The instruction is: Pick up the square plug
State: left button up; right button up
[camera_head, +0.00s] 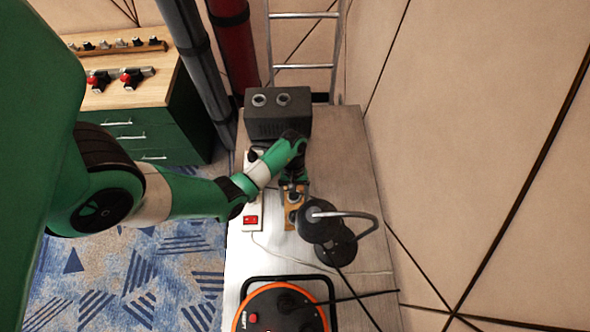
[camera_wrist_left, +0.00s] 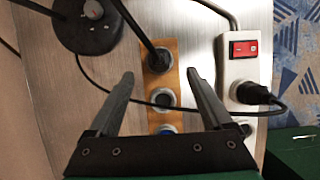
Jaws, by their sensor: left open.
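My left gripper (camera_head: 292,184) reaches down over the table from the left. In the left wrist view, my left gripper (camera_wrist_left: 160,75) is open and empty, its fingers on either side of a wooden strip (camera_wrist_left: 174,78). The strip has round metal sockets in a row; a socket (camera_wrist_left: 163,98) lies between the fingers. A dark plug with a cable (camera_wrist_left: 161,56) sits in the strip's far socket. A blue round part (camera_wrist_left: 167,130) shows near the gripper's palm, partly hidden. I cannot tell which of these is the square plug.
A white power strip (camera_head: 250,222) with a red switch lies beside the wooden strip. A dark box (camera_head: 278,120) stands behind, a black lamp (camera_head: 318,228) to the right, and an orange cable reel (camera_head: 246,318) in front. Loose cables cross the table (camera_head: 352,170).

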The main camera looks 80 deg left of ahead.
aim_at(295, 212)
pick_arm(q)
jog(key=x, duration=0.3)
jog(key=b+x, duration=0.1)
jog(key=x, duration=0.4)
jog(key=shift+w+a+f+b, duration=0.1)
jog(key=shift+a+f+b, duration=0.05)
jog(key=shift+f+b, duration=0.15)
jog(key=shift+r, duration=0.1)
grip_shut()
